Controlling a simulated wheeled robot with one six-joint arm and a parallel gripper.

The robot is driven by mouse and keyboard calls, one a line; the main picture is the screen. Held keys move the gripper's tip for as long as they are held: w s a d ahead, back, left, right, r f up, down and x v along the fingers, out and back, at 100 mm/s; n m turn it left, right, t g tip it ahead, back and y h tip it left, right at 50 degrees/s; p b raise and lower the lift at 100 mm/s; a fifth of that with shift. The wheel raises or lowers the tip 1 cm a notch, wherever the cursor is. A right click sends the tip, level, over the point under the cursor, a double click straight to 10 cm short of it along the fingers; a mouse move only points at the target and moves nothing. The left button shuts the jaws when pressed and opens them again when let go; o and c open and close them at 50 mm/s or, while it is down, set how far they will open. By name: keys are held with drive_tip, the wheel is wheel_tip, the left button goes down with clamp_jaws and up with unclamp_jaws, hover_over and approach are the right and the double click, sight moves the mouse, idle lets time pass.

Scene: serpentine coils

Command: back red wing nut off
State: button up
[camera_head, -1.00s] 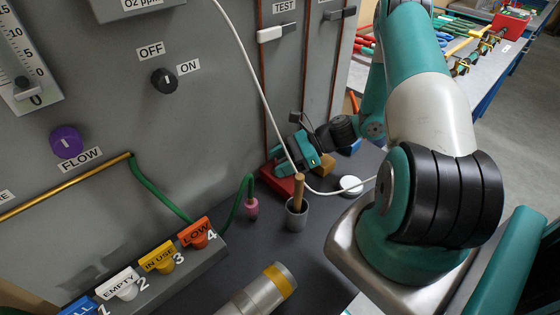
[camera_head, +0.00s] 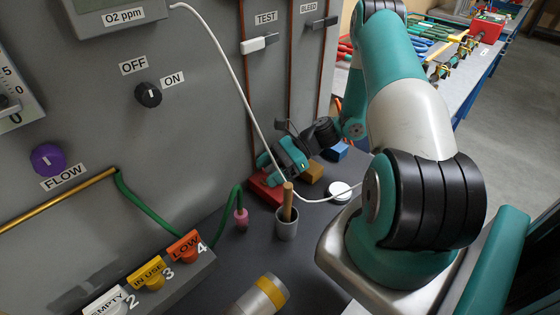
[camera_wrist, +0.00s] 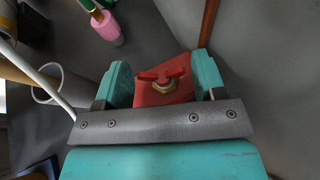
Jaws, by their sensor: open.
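The red wing nut (camera_wrist: 162,77) shows in the wrist view, its two wings spread left and right over a pale metal hex part. It sits on a red block (camera_wrist: 165,94), which also shows in the head view (camera_head: 264,190) on the bench against the grey panel. My gripper (camera_wrist: 160,84) is open, with one teal finger on each side of the wing nut and visible gaps to both. In the head view my gripper (camera_head: 284,160) is over the red block and hides the wing nut. Whether the fingertips reach down to the nut's height I cannot tell.
A grey cup (camera_head: 287,226) with a wooden stick stands in front of the block. A pink fitting (camera_head: 241,217) on a green hose is left of it. A white cable (camera_head: 246,92) hangs past my gripper. Orange (camera_head: 313,172) and blue (camera_head: 337,151) blocks lie to the right.

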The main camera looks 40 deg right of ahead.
drive_tip(key=b+v, duration=0.2)
drive_tip(key=v, duration=1.5)
drive_tip(key=shift+r, duration=0.15)
drive_tip(key=p+x, duration=0.5)
drive_tip(key=x, duration=1.2)
drive_tip(key=shift+a+f, duration=0.15)
drive_tip(key=shift+f, duration=0.05)
drive_tip(key=shift+c, duration=0.2)
